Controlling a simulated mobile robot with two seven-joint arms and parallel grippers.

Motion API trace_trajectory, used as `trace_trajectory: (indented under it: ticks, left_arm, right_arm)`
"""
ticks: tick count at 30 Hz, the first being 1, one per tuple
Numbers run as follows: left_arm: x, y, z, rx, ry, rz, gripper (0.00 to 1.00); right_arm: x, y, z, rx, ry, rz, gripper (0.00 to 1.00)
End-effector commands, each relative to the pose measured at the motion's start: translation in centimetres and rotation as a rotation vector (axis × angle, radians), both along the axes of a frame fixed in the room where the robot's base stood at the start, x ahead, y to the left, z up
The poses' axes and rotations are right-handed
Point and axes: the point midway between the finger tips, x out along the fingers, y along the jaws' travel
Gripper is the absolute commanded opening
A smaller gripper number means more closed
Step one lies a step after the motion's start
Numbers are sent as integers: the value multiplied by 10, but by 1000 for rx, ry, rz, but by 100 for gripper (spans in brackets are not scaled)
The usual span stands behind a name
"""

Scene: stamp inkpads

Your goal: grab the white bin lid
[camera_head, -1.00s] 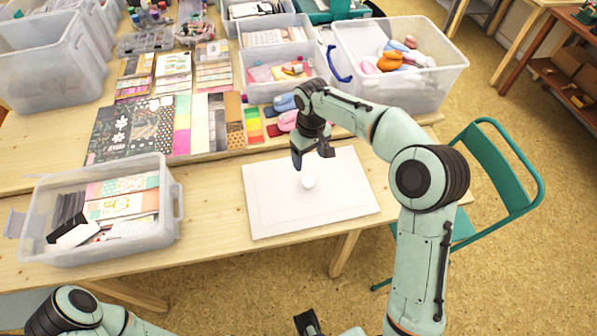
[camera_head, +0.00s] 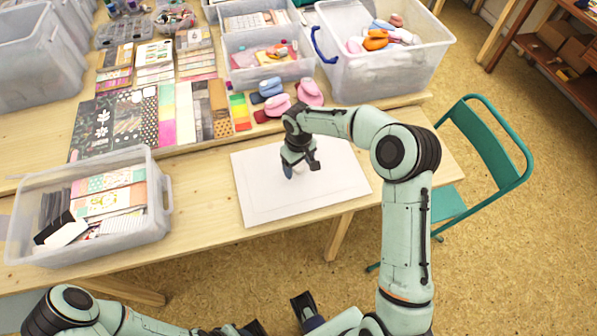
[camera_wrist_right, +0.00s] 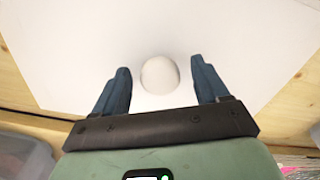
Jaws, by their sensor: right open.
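The white bin lid (camera_head: 262,196) lies flat on the wooden table's right part, a pale panel with a faint inner rectangle. Its round white knob (camera_wrist_right: 160,78) shows in the right wrist view, between the two dark blue fingers. My right gripper (camera_head: 301,169) is over the lid's middle, pointing down, and in the head view it mostly hides the knob. It is open, with a gap on each side of the knob. My left arm (camera_head: 75,312) is at the bottom left.
A clear bin (camera_head: 160,222) of papers stands left of the lid. Pink and blue staplers (camera_head: 310,92) and a large bin (camera_head: 418,72) sit behind it. A green chair (camera_head: 497,150) stands at the right. Bare table lies between bin and lid.

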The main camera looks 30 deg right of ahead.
Motion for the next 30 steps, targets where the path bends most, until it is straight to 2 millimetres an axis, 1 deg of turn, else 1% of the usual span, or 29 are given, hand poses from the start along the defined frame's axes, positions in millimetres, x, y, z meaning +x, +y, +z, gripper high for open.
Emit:
trace_trajectory:
  ticks: [1, 3, 10, 11, 12, 14, 15, 16, 17, 26, 30]
  left_arm:
    - [0, 0, 0, 0, 0, 0, 43]
    - [0, 0, 0, 0, 0, 0, 43]
    - [0, 0, 0, 0, 0, 0, 43]
    - [0, 0, 0, 0, 0, 0, 43]
    - [0, 0, 0, 0, 0, 0, 43]
    - [0, 0, 0, 0, 0, 0, 43]
    - [0, 0, 0, 0, 0, 0, 43]
    - [0, 0, 0, 0, 0, 0, 43]
    - [0, 0, 0, 0, 0, 0, 43]
    - [0, 0, 0, 0, 0, 0, 43]
    - [0, 0, 1, 0, 0, 0, 43]
  right_arm:
    - [0, 0, -6, 2, 1, 0, 74]
    - [0, 0, -9, 1, -1, 0, 74]
    - [0, 0, -10, 0, -1, -1, 74]
    - [0, 0, -10, 0, -1, -1, 64]
    - [0, 0, -10, 0, -1, -1, 51]
    - [0, 0, -10, 0, -1, -1, 32]
    - [0, 0, -10, 0, -1, 0, 18]
    - [0, 0, -10, 0, -1, -1, 9]
    - [0, 0, -10, 0, -1, 0, 4]
    - [1, 0, -7, 0, -3, 0, 4]
    - [1, 0, 4, 0, -3, 0, 4]
